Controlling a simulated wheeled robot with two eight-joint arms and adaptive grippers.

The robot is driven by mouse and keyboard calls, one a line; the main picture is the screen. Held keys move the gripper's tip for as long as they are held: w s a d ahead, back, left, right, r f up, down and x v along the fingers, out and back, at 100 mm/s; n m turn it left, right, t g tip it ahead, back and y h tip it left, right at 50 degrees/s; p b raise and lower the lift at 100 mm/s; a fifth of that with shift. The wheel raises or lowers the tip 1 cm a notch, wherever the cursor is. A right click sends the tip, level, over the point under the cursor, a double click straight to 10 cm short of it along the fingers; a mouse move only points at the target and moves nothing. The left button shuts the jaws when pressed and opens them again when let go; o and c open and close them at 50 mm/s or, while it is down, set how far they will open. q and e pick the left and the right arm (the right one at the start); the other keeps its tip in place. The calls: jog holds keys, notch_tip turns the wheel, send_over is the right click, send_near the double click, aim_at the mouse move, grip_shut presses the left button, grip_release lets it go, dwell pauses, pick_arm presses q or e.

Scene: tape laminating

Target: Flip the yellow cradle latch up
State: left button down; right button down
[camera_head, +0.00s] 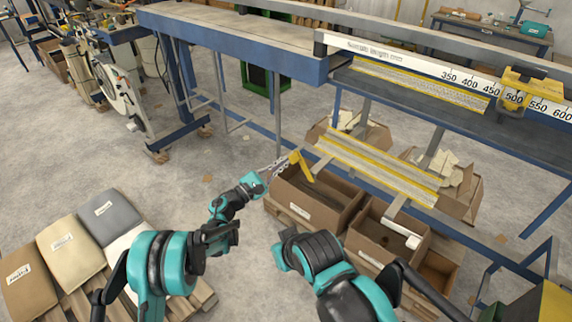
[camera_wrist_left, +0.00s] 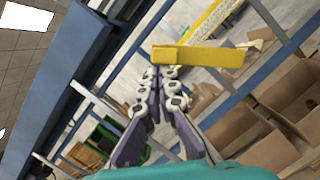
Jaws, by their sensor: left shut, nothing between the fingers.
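The yellow cradle latch (camera_head: 301,165) is a short yellow bar at the left end of a long yellow-edged cradle (camera_head: 375,170), which sits below the bench rail. In the head view the latch stands tilted. My left gripper (camera_head: 279,163) is shut and empty, its fingertips just left of the latch. In the left wrist view the latch (camera_wrist_left: 205,56) lies across, just beyond the closed fingertips (camera_wrist_left: 163,75). I cannot tell whether they touch. My right arm shows at the bottom of the head view, but its gripper does not.
Open cardboard boxes (camera_head: 318,203) stand on the floor below the cradle. The blue-framed bench (camera_head: 235,45) and a white ruler rail (camera_head: 430,72) with a yellow slider (camera_head: 520,88) are above. Stacked sacks (camera_head: 62,243) lie at the lower left. Bare floor lies between.

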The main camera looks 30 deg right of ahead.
aim_at(296, 161)
pick_arm(q)
jog(key=shift+m+g, duration=0.3)
jog(key=shift+m, duration=0.6)
jog(key=shift+s+d+r, duration=0.35)
jog(key=shift+s+r, duration=0.3)
jog(key=shift+s, duration=0.2)
jog(key=shift+s+d+r, duration=0.3)
jog(key=shift+s+r, duration=0.35)
jog(key=shift+s, duration=0.2)
jog(key=shift+s+d+r, duration=0.35)
jog(key=shift+s+r, duration=0.3)
jog(key=shift+s, duration=0.2)
pick_arm(e)
jog(key=shift+s+d+r, duration=0.15)
jog(key=shift+s+r, duration=0.15)
jog(key=shift+s, duration=0.1)
pick_arm(q)
jog(key=shift+s, duration=0.1)
